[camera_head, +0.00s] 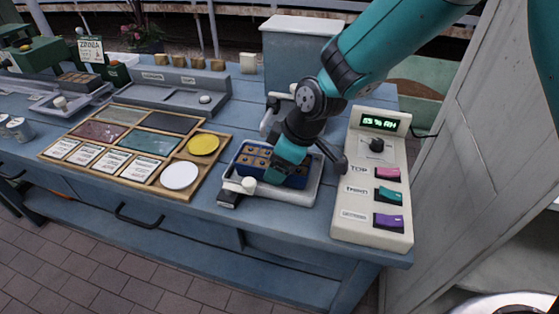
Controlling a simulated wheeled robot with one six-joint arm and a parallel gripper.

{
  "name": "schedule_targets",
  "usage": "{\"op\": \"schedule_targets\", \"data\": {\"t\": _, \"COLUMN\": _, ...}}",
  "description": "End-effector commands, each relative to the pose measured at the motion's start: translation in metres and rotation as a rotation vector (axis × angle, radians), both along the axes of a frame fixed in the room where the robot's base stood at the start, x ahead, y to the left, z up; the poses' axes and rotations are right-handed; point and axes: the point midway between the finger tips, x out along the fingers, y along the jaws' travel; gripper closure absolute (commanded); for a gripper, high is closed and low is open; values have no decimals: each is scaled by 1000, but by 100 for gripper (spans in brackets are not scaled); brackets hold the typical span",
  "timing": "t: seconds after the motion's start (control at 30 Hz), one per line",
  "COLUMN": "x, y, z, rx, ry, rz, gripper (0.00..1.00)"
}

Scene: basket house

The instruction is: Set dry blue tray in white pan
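A blue tray (242,172) with several brown block-like pieces in it is at the white pan (303,197), on the bench's front right. The tray appears to lie within the pan's outline; I cannot tell whether it rests on the pan's bottom. My teal and black gripper (285,172) is over the tray's right part and hides it there. Its fingertips are not clear, so I cannot tell whether it grips the tray.
A control box (366,224) with a green display and coloured switches stands close on the right. A wooden sample frame (130,172) with yellow and white discs lies left. A grey box (291,60) stands behind. A grey wall borders the right.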

Motion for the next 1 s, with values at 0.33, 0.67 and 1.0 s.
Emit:
{"op": "schedule_targets", "data": {"t": 0.33, "x": 0, "y": 0, "z": -6, "rx": 0, "ry": 0, "rz": 0, "gripper": 53}}
{"op": "schedule_targets", "data": {"t": 0.67, "x": 0, "y": 0, "z": -11, "rx": 1, "ry": 0, "rz": 0, "gripper": 53}}
{"op": "schedule_targets", "data": {"t": 1.0, "x": 0, "y": 0, "z": -11, "rx": 1, "ry": 0, "rz": 0, "gripper": 12}}
